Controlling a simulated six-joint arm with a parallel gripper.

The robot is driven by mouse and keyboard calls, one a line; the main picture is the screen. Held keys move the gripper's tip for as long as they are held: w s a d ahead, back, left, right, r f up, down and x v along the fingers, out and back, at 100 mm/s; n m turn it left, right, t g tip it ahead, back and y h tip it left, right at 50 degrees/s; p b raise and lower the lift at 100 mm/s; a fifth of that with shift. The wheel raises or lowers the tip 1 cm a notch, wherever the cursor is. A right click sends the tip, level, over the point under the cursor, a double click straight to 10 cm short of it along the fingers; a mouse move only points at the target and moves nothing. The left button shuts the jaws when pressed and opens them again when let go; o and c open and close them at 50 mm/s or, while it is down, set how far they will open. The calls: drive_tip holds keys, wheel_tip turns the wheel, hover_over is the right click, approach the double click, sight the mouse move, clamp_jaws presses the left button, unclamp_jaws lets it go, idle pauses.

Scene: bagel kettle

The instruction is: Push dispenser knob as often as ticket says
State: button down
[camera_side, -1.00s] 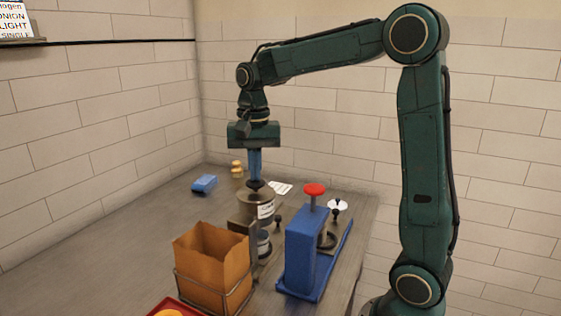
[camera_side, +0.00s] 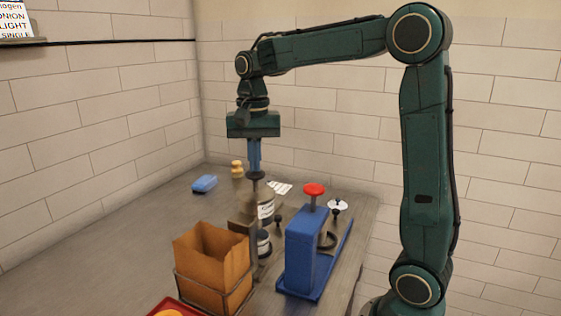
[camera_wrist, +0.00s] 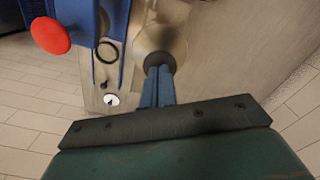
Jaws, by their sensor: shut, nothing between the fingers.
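In the wrist view the fingertips (camera_wrist: 160,72) overlap the knob's edge. The ticket (camera_side: 13,20) at the upper left is partly cut off; "ONION", "LIGHT" and "SINGLE" are readable.
A blue press with a red knob (camera_side: 314,190) stands right of the dispenser. A brown paper bag (camera_side: 210,262) in a wire holder stands in front. A blue block (camera_side: 204,184) and a tan peg-like object (camera_side: 237,169) lie behind. The table's left side is clear.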

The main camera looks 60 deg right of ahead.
drive_tip(key=shift+r, duration=1.15)
drive_tip(key=shift+r, duration=0.15)
wheel_tip(320, 180, up, 6)
drive_tip(key=shift+f, duration=0.15)
idle(0.6)
drive_tip(key=s+a+f+n+t, duration=0.2)
drive_tip(key=s+a+f+n, duration=0.2)
drive_tip(key=s, duration=0.5)
drive_tip(key=s+a+f+n+t, duration=0.3)
drive_tip(key=s+a+f+n, duration=0.2)
drive_tip(key=s+n, duration=0.3)
drive_tip(key=shift+s+f+t, duration=0.3)
drive_tip(key=shift+s+f, duration=0.5)
drive_tip(key=shift+f, duration=0.05)
